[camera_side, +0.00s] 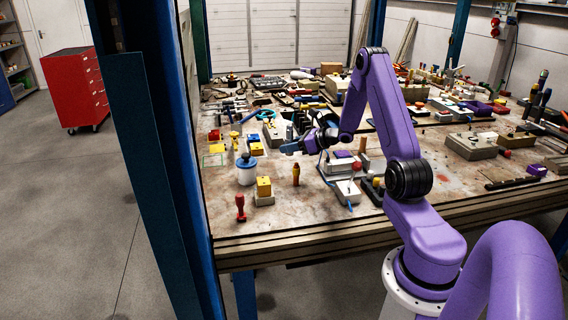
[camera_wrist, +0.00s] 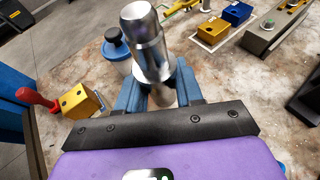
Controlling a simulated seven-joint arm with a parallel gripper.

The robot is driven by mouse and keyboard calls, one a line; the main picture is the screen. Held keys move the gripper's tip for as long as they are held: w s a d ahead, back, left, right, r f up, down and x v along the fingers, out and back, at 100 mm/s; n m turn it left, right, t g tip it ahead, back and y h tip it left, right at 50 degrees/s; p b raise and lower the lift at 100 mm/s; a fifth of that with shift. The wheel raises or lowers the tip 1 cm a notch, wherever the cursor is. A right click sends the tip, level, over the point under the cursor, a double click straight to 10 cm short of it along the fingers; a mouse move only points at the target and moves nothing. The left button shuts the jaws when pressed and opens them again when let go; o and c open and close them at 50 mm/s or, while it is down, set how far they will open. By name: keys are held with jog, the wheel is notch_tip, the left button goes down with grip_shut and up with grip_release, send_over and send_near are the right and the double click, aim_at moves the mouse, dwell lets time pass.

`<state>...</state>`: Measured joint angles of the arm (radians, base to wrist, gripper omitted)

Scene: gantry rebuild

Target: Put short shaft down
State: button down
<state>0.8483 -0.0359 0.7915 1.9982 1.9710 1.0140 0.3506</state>
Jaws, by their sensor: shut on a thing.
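The short shaft (camera_wrist: 150,50) is a shiny, stepped metal cylinder in the wrist view. My gripper (camera_wrist: 158,88) is shut on it, with a blue finger on each side. Its narrower end points toward the top of the picture, and part of its lower portion shows between the fingers. In the side view, my gripper (camera_side: 291,148) is low over the left part of the workbench (camera_side: 315,210). The shaft cannot be made out there. Whether its lower end touches the bench cannot be told.
A white jar with a blue lid (camera_side: 246,172) stands left of my gripper. A yellow block (camera_side: 264,187), a red-handled tool (camera_side: 240,208) and an orange-handled tool (camera_side: 296,174) are nearer the front edge. Blue and yellow blocks (camera_side: 255,145) sit beyond the jar. Bare bench shows around these.

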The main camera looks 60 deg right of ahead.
send_over(284, 170)
notch_tip(284, 170, down, 6)
jog(key=shift+s+a+r, duration=0.1)
jog(key=shift+a+r, duration=0.05)
jog(key=shift+r, duration=0.05)
jog(key=shift+f, duration=1.6)
jog(key=shift+f, duration=0.1)
jog(key=c, duration=0.7)
grip_release()
jog(key=shift+f, duration=0.1)
